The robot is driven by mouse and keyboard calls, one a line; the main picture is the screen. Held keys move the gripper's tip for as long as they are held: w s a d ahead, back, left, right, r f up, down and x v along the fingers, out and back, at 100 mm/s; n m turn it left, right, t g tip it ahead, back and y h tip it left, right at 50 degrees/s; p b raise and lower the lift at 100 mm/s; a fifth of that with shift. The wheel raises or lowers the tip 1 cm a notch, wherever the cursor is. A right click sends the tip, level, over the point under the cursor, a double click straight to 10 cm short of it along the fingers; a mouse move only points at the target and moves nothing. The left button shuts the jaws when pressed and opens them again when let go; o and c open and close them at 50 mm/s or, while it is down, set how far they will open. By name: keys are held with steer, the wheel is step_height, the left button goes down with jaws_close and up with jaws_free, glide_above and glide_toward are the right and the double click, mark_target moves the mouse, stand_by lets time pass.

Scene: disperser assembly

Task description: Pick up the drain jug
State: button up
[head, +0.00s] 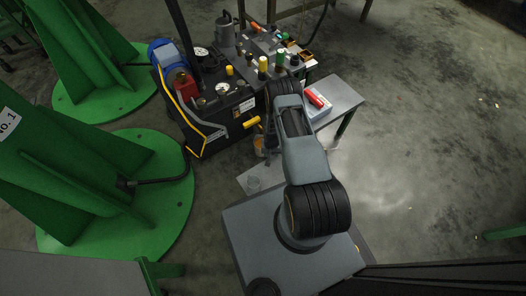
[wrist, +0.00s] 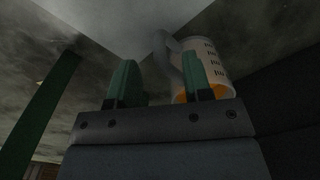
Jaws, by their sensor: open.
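The drain jug (wrist: 208,62) is a pale container with dark scale marks and orange liquid, at the upper right of the wrist view. Its grey handle (wrist: 165,48) faces the jaws. My gripper (wrist: 160,80) is open, with two green fingers. The handle shows between the fingers in the picture, and the right finger overlaps part of the jug. I cannot tell whether they touch. In the head view the orange of the jug (head: 259,147) shows just left of my arm, beside the black machine. My arm hides the gripper there.
The black machine (head: 215,115) with hoses and knobs stands behind the jug. A grey table (head: 343,95) holds a red item (head: 317,98) at right. Green stands (head: 125,190) fill the left; floor at right is open.

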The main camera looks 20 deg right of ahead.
mark_target(271, 158)
steer(key=shift+w+d+f+b, duration=0.1)
steer(key=shift+f+b, duration=0.8)
steer(key=shift+f, duration=0.65)
steer(key=shift+w+d+f+b, duration=0.1)
steer(key=shift+f+b, duration=0.8)
steer(key=shift+f, duration=0.65)
steer(key=shift+r, duration=0.1)
jaws_close()
